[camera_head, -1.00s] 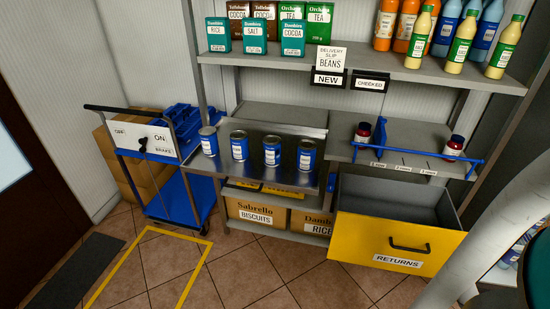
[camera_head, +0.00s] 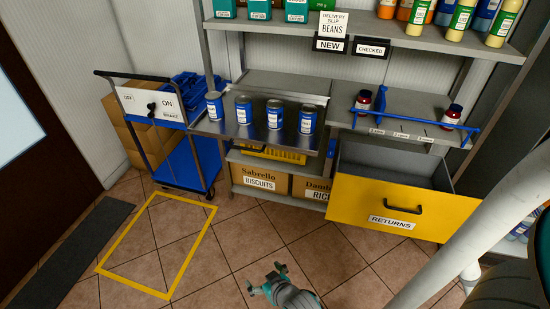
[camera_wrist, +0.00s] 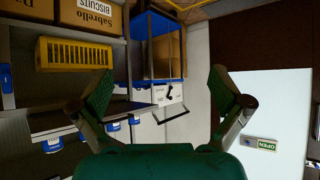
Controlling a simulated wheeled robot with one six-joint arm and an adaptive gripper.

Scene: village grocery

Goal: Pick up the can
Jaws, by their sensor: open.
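Several blue cans with white labels stand upright in a row on a metal shelf tray (camera_head: 262,133). From left to right, the first can (camera_head: 214,106), a second can (camera_head: 243,111), a third can (camera_head: 275,115) and the last can (camera_head: 307,120) stand apart. My gripper (camera_head: 264,277) is low in front of the shelves, over the tiled floor, well away from the cans. In the wrist view my gripper (camera_wrist: 160,75) has its fingers wide apart with nothing between them. That view is turned over, and a can (camera_wrist: 112,126) shows partly behind the left finger.
A yellow drawer (camera_head: 400,208) marked RETURNS juts out at right. Above it, a blue bar (camera_head: 425,124) fronts a shelf with two red jars. A blue trolley (camera_head: 185,165) stands at left. Cartons (camera_head: 258,178) sit below the cans. Floor in front is clear.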

